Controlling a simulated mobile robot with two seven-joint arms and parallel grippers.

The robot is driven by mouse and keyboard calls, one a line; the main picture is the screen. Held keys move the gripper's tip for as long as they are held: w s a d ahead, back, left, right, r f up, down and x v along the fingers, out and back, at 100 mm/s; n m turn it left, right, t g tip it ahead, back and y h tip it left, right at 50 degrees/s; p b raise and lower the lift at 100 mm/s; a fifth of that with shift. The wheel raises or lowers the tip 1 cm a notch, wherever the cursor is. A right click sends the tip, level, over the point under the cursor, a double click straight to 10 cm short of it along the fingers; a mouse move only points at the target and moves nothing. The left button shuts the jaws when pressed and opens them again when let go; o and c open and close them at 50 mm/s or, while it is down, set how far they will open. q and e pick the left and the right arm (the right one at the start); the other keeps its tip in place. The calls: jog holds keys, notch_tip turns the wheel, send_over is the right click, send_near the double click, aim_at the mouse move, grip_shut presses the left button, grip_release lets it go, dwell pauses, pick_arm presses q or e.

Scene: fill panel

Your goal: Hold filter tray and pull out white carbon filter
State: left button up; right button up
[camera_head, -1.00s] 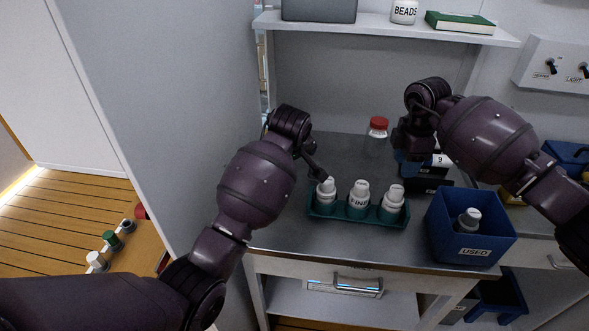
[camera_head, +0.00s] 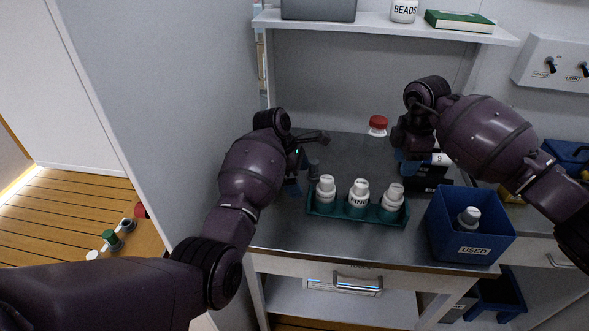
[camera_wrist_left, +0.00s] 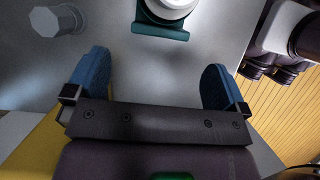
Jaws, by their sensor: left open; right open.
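The green filter tray (camera_head: 357,213) stands on the grey bench with three white filters in a row: a left one (camera_head: 326,191), a middle one (camera_head: 358,196) labelled FINE, and a right one (camera_head: 393,200). I cannot read which is carbon. My left gripper (camera_head: 303,168) is open and empty, behind and left of the tray's left end. In the left wrist view its blue fingers (camera_wrist_left: 155,80) are spread apart, and the tray's end (camera_wrist_left: 160,32) with a white filter (camera_wrist_left: 172,5) lies beyond them. My right gripper (camera_head: 404,160) is open behind the tray, partly hidden by its arm.
A blue bin (camera_head: 471,226) marked USED holds a white-capped filter (camera_head: 468,217), right of the tray. A dark box (camera_head: 430,180) stands near my right gripper. A red-lidded jar (camera_head: 377,127) stands behind. A grey faceted piece (camera_wrist_left: 56,20) lies near my left gripper. A shelf (camera_head: 390,28) hangs above.

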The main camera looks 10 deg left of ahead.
aim_at(309, 197)
pick_arm(q)
jog(key=x, duration=0.8)
